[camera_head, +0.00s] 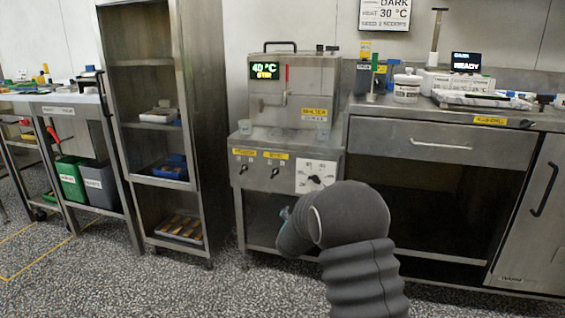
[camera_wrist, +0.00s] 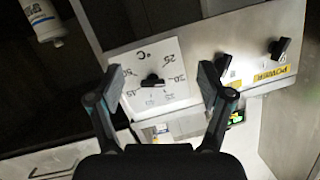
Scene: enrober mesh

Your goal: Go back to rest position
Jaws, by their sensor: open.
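My gripper (camera_wrist: 160,84) is open and empty in the wrist view, its two fingers on either side of a black dial knob (camera_wrist: 152,81) on a white temperature plate (camera_wrist: 170,93). I cannot tell how far the fingertips are from the plate. In the head view my grey arm rises from the bottom, and its far end bends left in front of the steel melter machine (camera_head: 292,92). The fingers are hidden there. The dial plate (camera_head: 318,176) is visible just above the arm. The machine's display reads 40 °C.
A steel counter (camera_head: 437,117) with a drawer stands to the right, holding a tub (camera_head: 407,88) and a display reading READY (camera_head: 466,62). A tall shelf rack (camera_head: 152,62) stands left of the machine. Green and grey bins (camera_head: 72,180) sit farther left. The speckled floor in front is clear.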

